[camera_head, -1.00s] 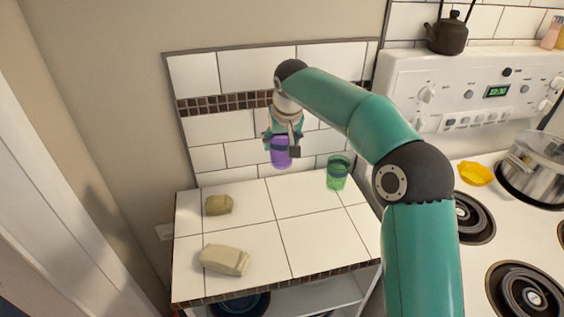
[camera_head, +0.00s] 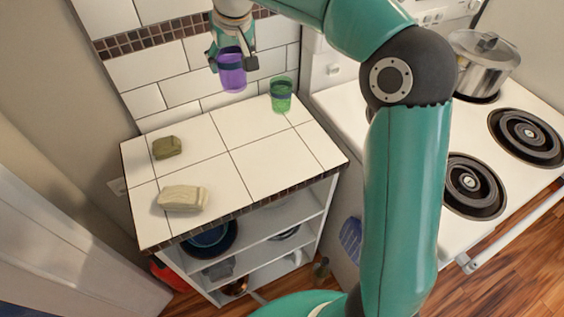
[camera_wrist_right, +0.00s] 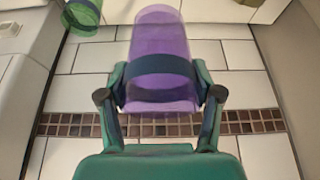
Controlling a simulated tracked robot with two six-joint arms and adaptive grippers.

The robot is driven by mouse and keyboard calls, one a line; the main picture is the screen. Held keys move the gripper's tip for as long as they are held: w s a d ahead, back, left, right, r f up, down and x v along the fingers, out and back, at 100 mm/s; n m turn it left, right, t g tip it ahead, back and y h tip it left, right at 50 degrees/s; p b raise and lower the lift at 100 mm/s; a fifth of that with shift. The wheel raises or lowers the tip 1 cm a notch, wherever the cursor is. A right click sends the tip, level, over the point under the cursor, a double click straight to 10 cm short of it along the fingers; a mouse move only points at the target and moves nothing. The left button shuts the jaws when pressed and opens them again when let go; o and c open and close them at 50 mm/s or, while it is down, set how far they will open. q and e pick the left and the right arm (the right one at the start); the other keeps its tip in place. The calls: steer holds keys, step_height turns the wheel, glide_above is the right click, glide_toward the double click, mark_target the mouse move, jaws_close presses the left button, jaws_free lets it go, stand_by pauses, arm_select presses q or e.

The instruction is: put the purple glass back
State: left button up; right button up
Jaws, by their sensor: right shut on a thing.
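The purple glass (camera_head: 232,78) is see-through with a dark band around it. My right gripper (camera_head: 231,58) is shut on it and holds it above the tiled counter, in front of the tiled wall. In the right wrist view the purple glass (camera_wrist_right: 161,62) sits between the two fingers of the right gripper (camera_wrist_right: 160,98), at its dark band. A green glass (camera_head: 281,96) with a dark band stands on the counter at the back right corner, apart from the purple one. It shows partly at the top left of the right wrist view (camera_wrist_right: 82,14). My left gripper is not in view.
The counter's middle and right are clear. Open shelves (camera_head: 285,218) below hold pans. A stove (camera_head: 475,135) with a steel pot (camera_head: 482,62) stands at right.

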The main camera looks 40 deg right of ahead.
steer(key=s+d+r+b, duration=0.1)
steer(key=s+d+b, duration=0.2)
steer(key=s+b, duration=0.7)
steer(key=shift+s+f+b, duration=0.25)
steer(key=shift+s+f, duration=0.35)
steer(key=shift+f, duration=2.6)
steer(key=shift+s+f+b, duration=0.25)
steer(key=shift+s+f, duration=0.3)
steer(key=shift+f, duration=2.7)
steer(key=shift+s+f+b, duration=0.25)
steer(key=shift+s+f, duration=0.35)
steer(key=shift+f, duration=2.6)
steer(key=shift+f, duration=0.15)
steer(key=o, duration=1.3)
